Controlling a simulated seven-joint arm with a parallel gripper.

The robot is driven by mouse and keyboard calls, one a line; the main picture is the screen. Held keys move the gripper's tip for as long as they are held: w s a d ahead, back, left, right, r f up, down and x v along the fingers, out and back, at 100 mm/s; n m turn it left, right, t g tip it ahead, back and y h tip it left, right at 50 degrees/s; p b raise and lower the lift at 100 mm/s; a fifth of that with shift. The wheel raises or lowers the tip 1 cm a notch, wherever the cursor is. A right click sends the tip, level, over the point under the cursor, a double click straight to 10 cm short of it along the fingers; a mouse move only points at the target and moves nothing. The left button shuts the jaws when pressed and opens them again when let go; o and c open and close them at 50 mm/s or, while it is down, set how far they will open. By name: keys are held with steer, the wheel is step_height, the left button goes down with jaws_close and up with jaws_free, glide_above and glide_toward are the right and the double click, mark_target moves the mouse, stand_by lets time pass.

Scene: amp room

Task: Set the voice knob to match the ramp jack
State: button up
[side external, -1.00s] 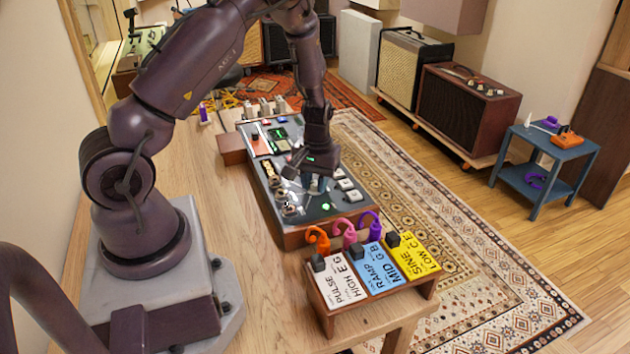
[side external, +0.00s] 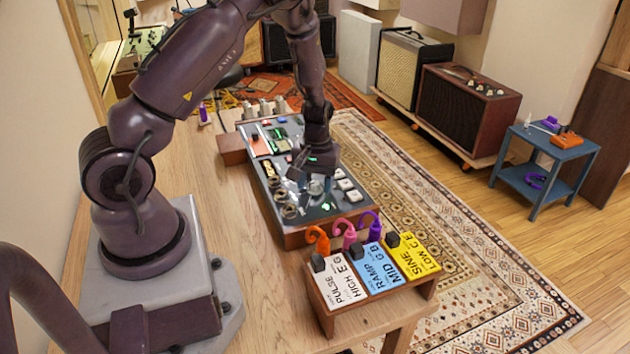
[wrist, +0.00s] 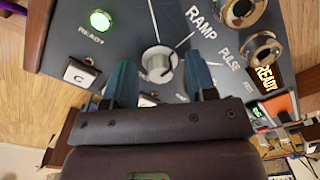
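The voice knob (wrist: 158,62), pale silver-grey and round, sits on the dark synth panel (wrist: 60,42) in the wrist view. White dial lines fan out from it, one towards the RAMP label. The ramp jack (wrist: 241,12) is a metal ring socket beside that label. My gripper (wrist: 160,62) is open, with one blue-grey finger on each side of the knob; whether they touch it I cannot tell. In the side view my gripper (side external: 316,182) is low over the panel and hides most of the knob.
A PULSE jack (wrist: 262,48) and a lit green READY lamp (wrist: 100,20) are near the knob. A wooden rack (side external: 372,319) in front holds PULSE, RAMP and SINE cards, with orange, pink and purple hooked pieces behind. Pale buttons (side external: 347,184) lie right of the gripper.

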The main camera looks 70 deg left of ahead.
mark_target(315, 184)
step_height(315, 184, up, 13)
steer(key=shift+w, duration=0.15)
stand_by(0.4)
steer(key=shift+d, duration=0.1)
steer(key=s+d+r+m+t, duration=0.6)
steer(key=s+d+r+m, duration=0.4)
steer(key=s+d+r, duration=0.3)
steer(key=d+r, duration=0.3)
steer(key=d, duration=0.1)
steer(key=shift+s+d+r+m, duration=0.35)
steer(key=shift+r+m, duration=0.05)
